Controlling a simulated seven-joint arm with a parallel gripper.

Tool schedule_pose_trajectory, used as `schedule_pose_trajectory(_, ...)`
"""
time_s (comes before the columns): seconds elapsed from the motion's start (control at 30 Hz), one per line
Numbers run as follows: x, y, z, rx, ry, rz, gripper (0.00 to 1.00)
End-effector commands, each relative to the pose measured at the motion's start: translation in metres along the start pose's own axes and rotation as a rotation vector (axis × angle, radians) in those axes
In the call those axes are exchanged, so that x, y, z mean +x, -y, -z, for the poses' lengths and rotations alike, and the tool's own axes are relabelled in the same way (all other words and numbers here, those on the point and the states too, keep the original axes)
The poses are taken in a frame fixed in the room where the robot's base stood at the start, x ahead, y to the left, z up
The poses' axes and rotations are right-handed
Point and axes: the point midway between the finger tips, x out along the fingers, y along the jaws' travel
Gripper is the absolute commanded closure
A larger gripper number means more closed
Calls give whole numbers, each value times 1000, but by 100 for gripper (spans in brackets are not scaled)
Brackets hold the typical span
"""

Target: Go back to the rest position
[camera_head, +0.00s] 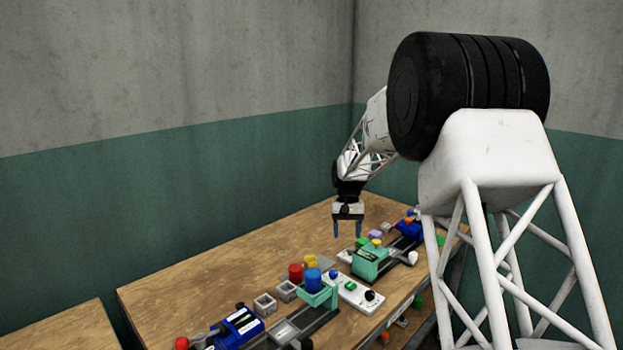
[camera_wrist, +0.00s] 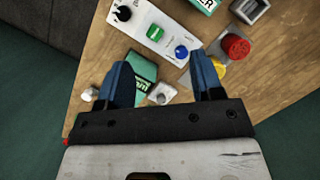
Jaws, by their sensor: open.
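My gripper (camera_head: 347,233) is open and hangs with its fingers down above the wooden table (camera_head: 210,270). Nothing shows between its fingers. In the wrist view the two blue fingers of my gripper (camera_wrist: 160,62) are spread wide. A green press part (camera_wrist: 142,68) and a small pale block (camera_wrist: 162,93) show behind and between them, and the table lies below. In the head view a green press (camera_head: 368,262) with a yellow top stands to the right of my gripper and lower in the picture.
A white panel (camera_head: 352,291) with a black knob and buttons lies near the front edge. A teal press (camera_head: 318,295) with a blue cylinder (camera_head: 312,279) and a blue press (camera_head: 238,327) stand further left. Red and yellow cylinders and grey blocks stand nearby. The table's back left is clear.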

Motion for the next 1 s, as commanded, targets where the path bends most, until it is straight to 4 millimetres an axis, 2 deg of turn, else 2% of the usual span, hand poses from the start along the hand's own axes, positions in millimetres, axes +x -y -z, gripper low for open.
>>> schedule_pose_trajectory(0.03,-8,-3,-13,1,-12,1,40)
schedule_pose_trajectory(0.2,-26,-11,-54,1,-47,2,40)
schedule_pose_trajectory(0.5,-50,-26,-127,2,-108,4,40)
schedule_pose_trajectory(1.0,-64,-46,-251,1,-210,4,40)
